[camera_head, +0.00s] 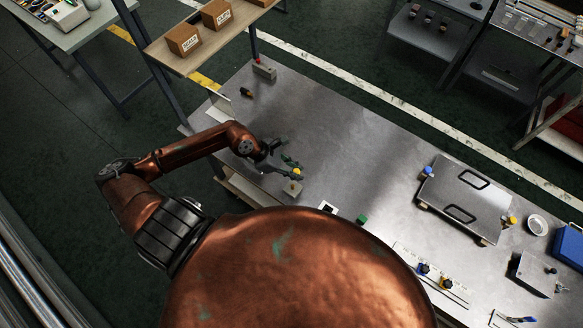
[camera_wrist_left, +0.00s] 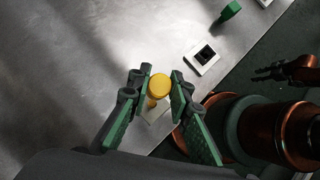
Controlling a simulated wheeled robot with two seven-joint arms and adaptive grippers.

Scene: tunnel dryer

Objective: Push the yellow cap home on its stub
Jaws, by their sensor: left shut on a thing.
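The yellow cap (camera_head: 298,174) is at the front left of the steel bench, between the green-padded fingers of my left gripper (camera_head: 292,167). In the left wrist view the round top of the cap (camera_wrist_left: 160,84) sits between the fingertips (camera_wrist_left: 157,77), which are shut on it. A pale block (camera_head: 292,188) lies just under the cap, and a yellowish post shows below the cap in the wrist view. The fingers partly hide the join, so I cannot tell how far the cap sits on its stub. A dark gripper, seemingly my right (camera_wrist_left: 284,70), shows small in the wrist view.
A white-framed dark plate (camera_wrist_left: 203,56) and a green block (camera_head: 362,219) lie along the bench's near edge, right of the cap. A metal lid with two handles (camera_head: 464,198) lies further right. The bench (camera_head: 345,140) behind the gripper is clear.

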